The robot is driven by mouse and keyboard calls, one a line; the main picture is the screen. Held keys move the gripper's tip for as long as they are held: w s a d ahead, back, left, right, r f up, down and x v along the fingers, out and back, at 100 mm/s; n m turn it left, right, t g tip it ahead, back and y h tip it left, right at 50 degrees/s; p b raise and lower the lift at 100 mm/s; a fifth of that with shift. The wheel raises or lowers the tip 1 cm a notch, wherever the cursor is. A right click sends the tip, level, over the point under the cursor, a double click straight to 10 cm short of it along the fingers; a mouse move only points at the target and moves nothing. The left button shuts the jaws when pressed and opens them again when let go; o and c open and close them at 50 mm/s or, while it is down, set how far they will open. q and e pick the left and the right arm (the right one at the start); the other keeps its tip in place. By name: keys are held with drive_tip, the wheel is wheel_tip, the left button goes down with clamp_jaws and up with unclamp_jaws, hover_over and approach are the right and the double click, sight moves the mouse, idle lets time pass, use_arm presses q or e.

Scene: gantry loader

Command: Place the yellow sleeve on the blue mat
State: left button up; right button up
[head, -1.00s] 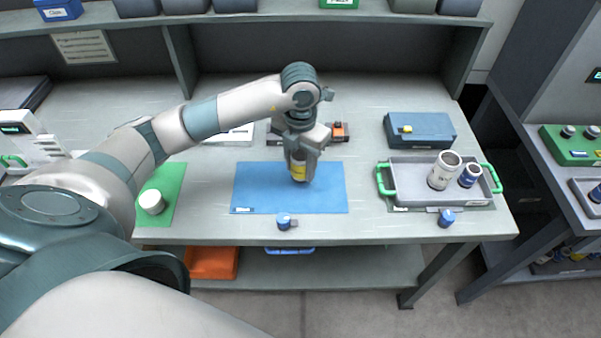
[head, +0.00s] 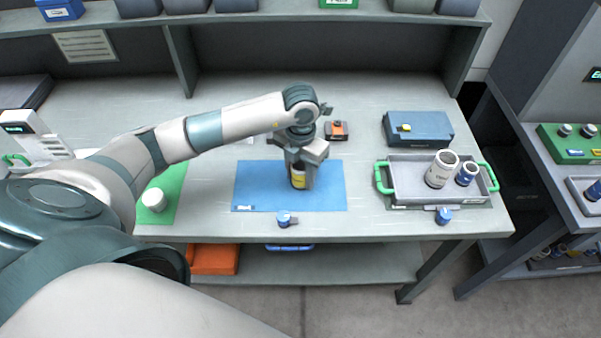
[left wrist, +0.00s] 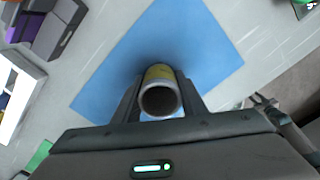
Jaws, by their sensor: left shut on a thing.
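The yellow sleeve (head: 298,180) is upright in my left gripper (head: 301,178), over the blue mat (head: 260,188). In the left wrist view, the sleeve (left wrist: 160,88) shows its open round end between the two fingers of the left gripper (left wrist: 160,100), which is shut on it. The blue mat (left wrist: 205,50) spreads beneath it. I cannot tell for sure whether the sleeve's bottom touches the mat. My right gripper is not in view.
A grey tray (head: 410,190) with green handles holds white and blue cylinders at right. A blue box (head: 417,128) and an orange-topped block (head: 337,130) stand behind. A green mat (head: 172,184) bears a white cylinder (head: 154,199). A small blue-capped part (head: 285,219) sits before the blue mat.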

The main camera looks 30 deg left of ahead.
use_arm(q)
drive_tip(key=shift+f, duration=0.15)
drive_tip(key=o, duration=1.4)
drive_tip(key=shift+c, duration=0.2)
drive_tip(key=shift+r, duration=0.3)
drive_tip(key=shift+r, duration=0.3)
wheel_tip(320, 180, up, 11)
drive_tip(key=b, duration=0.4)
drive_tip(key=shift+r, duration=0.1)
